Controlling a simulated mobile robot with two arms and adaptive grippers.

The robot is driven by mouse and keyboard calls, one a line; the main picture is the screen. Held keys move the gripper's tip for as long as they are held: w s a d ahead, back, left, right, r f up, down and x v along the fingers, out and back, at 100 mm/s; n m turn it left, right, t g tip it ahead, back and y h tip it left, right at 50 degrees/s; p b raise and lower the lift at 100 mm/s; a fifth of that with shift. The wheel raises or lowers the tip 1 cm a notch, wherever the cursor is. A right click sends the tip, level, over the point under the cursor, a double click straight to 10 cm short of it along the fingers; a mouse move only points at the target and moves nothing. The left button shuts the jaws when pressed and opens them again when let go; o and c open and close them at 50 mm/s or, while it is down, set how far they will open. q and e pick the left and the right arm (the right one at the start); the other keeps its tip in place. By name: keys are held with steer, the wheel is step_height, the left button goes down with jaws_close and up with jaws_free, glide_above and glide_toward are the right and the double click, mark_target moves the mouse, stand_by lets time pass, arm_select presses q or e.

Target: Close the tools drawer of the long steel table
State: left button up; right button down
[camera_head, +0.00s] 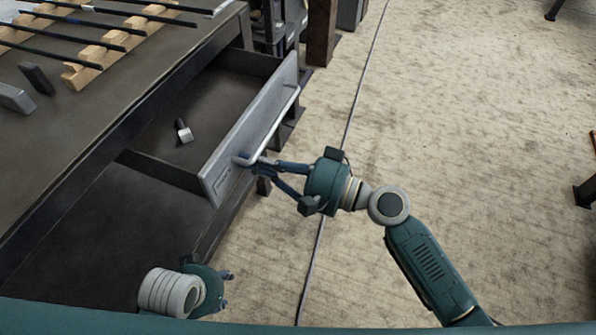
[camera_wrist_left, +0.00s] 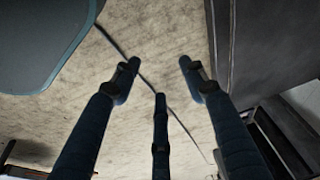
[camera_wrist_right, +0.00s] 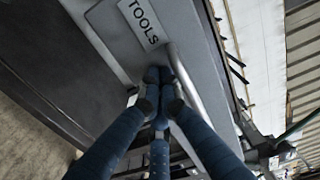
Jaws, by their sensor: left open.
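The tools drawer (camera_head: 245,135) of the long steel table (camera_head: 110,125) stands open, with a grey front and a pale bar handle (camera_head: 275,122). In the right wrist view its front carries a TOOLS label (camera_wrist_right: 143,22). My right gripper (camera_head: 254,162) is at the handle's near end, its fingertips together against or right beside the bar; no bar shows between them. The fingertips show close to the drawer front in the right wrist view (camera_wrist_right: 159,76). My left gripper (camera_head: 226,289) is low in the head view, open and empty, clear of the drawer; its spread fingers show in the left wrist view (camera_wrist_left: 158,72).
A small metal-headed object (camera_head: 184,131) lies inside the drawer. Rods rest on wooden racks (camera_head: 95,65) on the tabletop. Dark furniture (camera_head: 322,32) stands beyond the drawer. The pale floor (camera_head: 470,120) to the right is largely clear, with a thin dark line along it.

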glide_toward(188, 148)
steer(key=r, duration=0.1)
steer(key=a+r, duration=0.1)
steer(key=r, duration=0.1)
steer(key=shift+w, duration=0.2)
steer(key=b+x, duration=0.1)
steer(key=x, duration=0.6)
steer(key=shift+a+f, duration=0.15)
steer(key=shift+a, duration=0.15)
steer(key=shift+w+a+b, duration=0.3)
steer(key=shift+a, duration=0.25)
arm_select(q)
steer(key=v, duration=0.5)
arm_select(e)
steer(key=shift+r, duration=0.25)
arm_select(q)
steer(key=shift+d, duration=0.1)
